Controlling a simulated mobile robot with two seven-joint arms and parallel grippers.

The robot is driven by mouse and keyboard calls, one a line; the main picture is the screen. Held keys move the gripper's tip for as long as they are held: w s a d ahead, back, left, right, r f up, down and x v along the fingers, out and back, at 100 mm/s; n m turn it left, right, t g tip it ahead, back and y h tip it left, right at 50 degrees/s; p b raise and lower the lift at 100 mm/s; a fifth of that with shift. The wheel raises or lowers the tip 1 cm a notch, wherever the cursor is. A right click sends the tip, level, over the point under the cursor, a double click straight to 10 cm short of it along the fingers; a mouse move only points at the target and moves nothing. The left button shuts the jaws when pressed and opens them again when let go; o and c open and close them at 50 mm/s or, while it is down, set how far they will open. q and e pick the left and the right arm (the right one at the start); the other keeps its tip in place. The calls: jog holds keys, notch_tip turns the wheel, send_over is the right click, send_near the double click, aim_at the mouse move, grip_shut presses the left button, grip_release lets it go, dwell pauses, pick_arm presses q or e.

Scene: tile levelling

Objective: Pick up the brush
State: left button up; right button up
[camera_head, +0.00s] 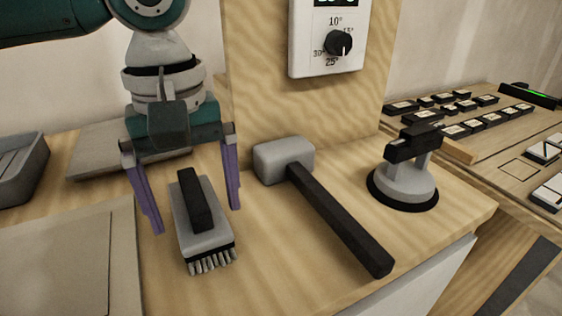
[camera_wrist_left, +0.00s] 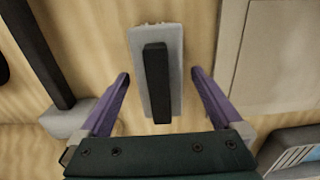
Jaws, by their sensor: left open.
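The brush (camera_head: 215,233) has a grey body, a black handle on top and pale bristles at its near end. It lies on the wooden worktop, left of the mallet. My left gripper (camera_head: 196,220) is open above it, one purple finger on each side of the brush. In the left wrist view the brush (camera_wrist_left: 174,105) lies between the two fingers of my left gripper (camera_wrist_left: 159,76), with a gap on both sides. The fingers appear apart from it. My right gripper is in neither view.
A mallet (camera_head: 335,215) with a grey head and dark handle lies right of the brush. A suction-cup lifter (camera_head: 404,183) stands further right. A flat tile (camera_head: 60,262) lies at left, near a grey tray (camera_head: 20,170). A dial panel (camera_head: 328,38) is on the upright board behind.

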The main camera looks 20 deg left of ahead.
pick_arm(q)
jog(key=c, duration=1.4)
jog(key=shift+r, duration=0.1)
